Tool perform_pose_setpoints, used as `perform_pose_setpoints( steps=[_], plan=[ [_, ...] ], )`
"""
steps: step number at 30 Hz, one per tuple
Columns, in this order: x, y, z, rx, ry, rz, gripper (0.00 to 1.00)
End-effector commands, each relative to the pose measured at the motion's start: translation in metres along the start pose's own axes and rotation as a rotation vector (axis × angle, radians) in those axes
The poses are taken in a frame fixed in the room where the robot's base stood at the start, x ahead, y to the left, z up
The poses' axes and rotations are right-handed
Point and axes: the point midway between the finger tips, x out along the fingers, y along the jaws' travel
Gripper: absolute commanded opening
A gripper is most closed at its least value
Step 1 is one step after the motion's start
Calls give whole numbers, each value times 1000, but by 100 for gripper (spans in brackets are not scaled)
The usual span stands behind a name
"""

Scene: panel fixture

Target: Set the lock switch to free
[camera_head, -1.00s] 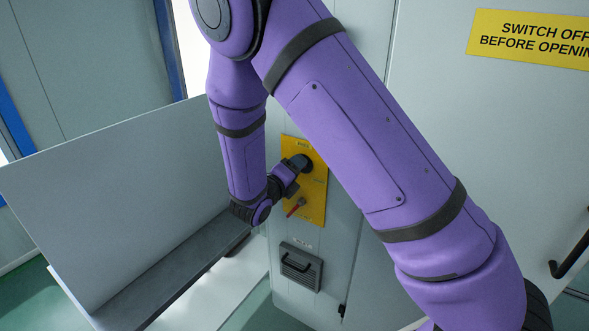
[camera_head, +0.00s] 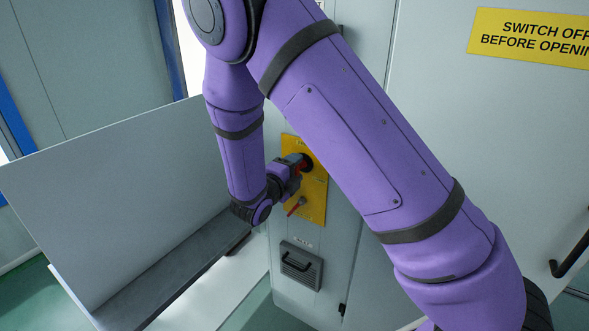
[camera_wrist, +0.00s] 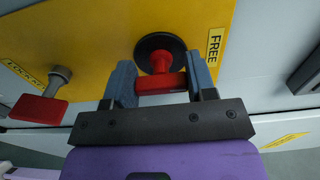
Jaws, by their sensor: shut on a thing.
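The lock switch (camera_wrist: 160,60) has a red handle on a round black base, mounted on a yellow plate (camera_wrist: 90,30). A FREE label (camera_wrist: 215,55) is at its right in the wrist view, and a partly legible LOCK label (camera_wrist: 24,75) is at the far left. My gripper (camera_wrist: 158,84) is shut on the red handle, one finger at each end of the visible red bar. The gripper partly hides the switch there.
A second red lever (camera_wrist: 40,108) on a metal stem sits left of the switch; the head view shows it below (camera_head: 297,206). A recessed black handle (camera_head: 299,265) is lower on the panel. A large grey flap (camera_head: 110,210) stands close left of my forearm.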

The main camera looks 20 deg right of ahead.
Motion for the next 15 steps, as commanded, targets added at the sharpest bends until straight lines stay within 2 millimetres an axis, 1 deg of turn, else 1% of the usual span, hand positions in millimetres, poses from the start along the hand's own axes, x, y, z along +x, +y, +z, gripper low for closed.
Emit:
perform_pose_setpoints(
  steps=[9,10,11,12,13,15],
  plan=[
    [-1,1,0,-3,-3,2,28],
    [-1,1,0,-3,-3,2,56],
    [-1,1,0,-3,-3,2,63],
    [-1,1,0,-3,-2,1,72],
    [-1,1,0,-3,-2,1,77],
    [-1,1,0,-2,-2,1,77]
  ],
)
